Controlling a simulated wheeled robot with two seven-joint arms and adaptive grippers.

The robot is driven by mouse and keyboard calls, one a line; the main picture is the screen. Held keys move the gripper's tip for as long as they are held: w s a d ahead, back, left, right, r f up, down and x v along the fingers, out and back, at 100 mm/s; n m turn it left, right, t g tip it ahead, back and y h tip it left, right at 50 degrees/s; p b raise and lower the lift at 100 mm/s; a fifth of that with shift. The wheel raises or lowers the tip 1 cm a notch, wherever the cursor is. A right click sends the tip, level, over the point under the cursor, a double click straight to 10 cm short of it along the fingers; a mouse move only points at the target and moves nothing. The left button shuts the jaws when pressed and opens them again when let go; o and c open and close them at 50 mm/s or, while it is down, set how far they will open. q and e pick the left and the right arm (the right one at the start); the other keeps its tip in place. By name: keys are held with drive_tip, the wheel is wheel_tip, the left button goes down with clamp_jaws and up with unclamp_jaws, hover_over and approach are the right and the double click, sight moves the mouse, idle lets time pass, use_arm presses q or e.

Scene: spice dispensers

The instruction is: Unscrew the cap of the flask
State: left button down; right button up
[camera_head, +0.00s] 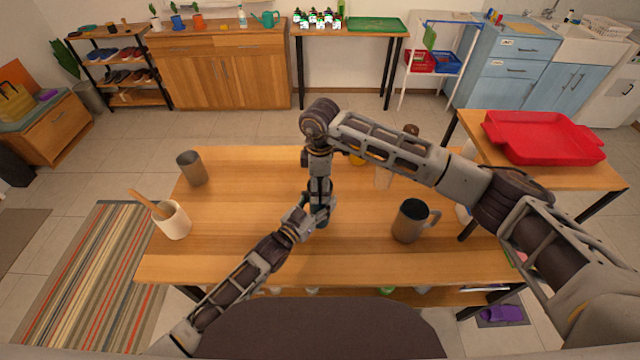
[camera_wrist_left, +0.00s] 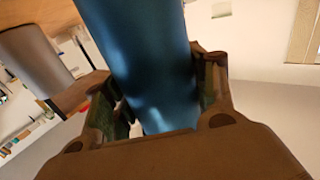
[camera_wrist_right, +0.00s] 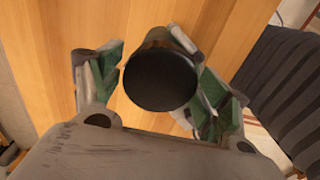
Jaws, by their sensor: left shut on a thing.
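The blue flask (camera_wrist_left: 140,55) fills the middle of the left wrist view, between the fingers of my left gripper (camera_wrist_left: 155,100), which is shut on its body. In the head view the flask (camera_head: 319,217) is mostly hidden by my grippers above the middle of the table. My right gripper (camera_wrist_right: 155,75) points down from above with its fingers apart on both sides of the round black cap (camera_wrist_right: 160,80). A gap shows between the left finger and the cap. The right finger is close to the cap; I cannot tell if it touches.
On the wooden table (camera_head: 245,255) stand a grey-brown cup (camera_head: 192,168), a white pot (camera_head: 173,221) with a wooden utensil, and a grey mug (camera_head: 410,221). Items behind my right arm are partly hidden. A red tray (camera_head: 545,150) lies on the right side table.

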drive_tip(key=c, duration=0.8)
drive_tip(key=shift+o, duration=0.2)
